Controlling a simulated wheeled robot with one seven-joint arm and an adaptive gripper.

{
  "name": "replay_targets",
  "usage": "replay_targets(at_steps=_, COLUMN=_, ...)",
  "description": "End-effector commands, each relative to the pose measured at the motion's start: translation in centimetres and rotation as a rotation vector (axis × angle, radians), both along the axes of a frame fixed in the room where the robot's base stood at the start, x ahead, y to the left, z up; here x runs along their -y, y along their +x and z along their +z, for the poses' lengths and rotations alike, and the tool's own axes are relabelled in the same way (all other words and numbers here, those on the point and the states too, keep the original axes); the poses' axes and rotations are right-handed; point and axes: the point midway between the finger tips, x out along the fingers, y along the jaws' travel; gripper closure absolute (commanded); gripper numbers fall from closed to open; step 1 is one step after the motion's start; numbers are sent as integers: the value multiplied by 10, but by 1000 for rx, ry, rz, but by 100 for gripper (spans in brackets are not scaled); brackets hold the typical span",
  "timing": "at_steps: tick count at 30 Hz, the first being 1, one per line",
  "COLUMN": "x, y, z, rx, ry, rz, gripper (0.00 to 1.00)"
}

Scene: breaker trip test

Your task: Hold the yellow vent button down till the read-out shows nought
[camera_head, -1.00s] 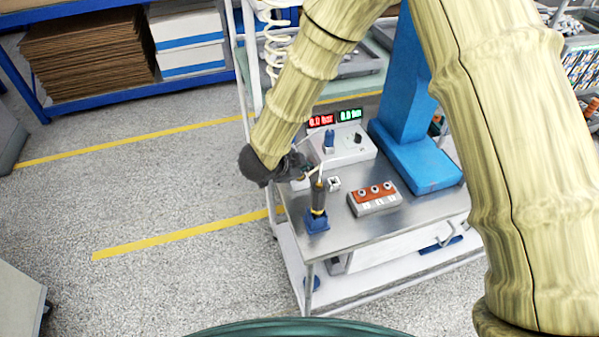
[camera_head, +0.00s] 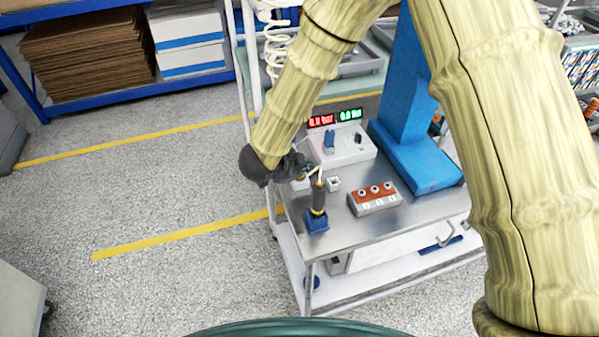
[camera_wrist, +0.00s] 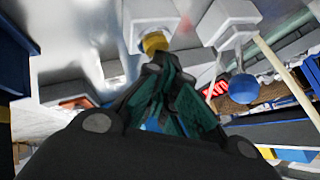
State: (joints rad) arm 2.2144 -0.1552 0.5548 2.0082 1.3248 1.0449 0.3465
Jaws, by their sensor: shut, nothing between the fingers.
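The yellow vent button (camera_wrist: 154,42) shows in the wrist view on the end of a white block (camera_wrist: 150,14). My gripper (camera_wrist: 158,66) is shut and empty, its dark fingertips right at the yellow button. I cannot tell whether they touch it or push it in. In the head view my gripper (camera_head: 303,172) is over the left side of the cart top, and it hides the button. A red read-out (camera_head: 321,121) and a green read-out (camera_head: 349,115) stand behind a white box (camera_head: 350,146). The red digits are blurred; the green one seems to show 0.0.
A black-and-yellow tool in a blue holder (camera_head: 316,222) stands just in front of my gripper. A grey box with an orange top (camera_head: 375,197) and a blue column base (camera_head: 425,165) are to the right. A blue ball knob (camera_wrist: 243,88) is beside the button in the wrist view.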

Motion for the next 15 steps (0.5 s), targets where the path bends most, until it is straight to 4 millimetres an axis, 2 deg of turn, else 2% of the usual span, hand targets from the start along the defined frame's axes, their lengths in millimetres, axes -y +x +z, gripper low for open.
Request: replay_targets(at_steps=15, x=0, y=0, z=18, rx=0, ry=0, rz=0, gripper=100)
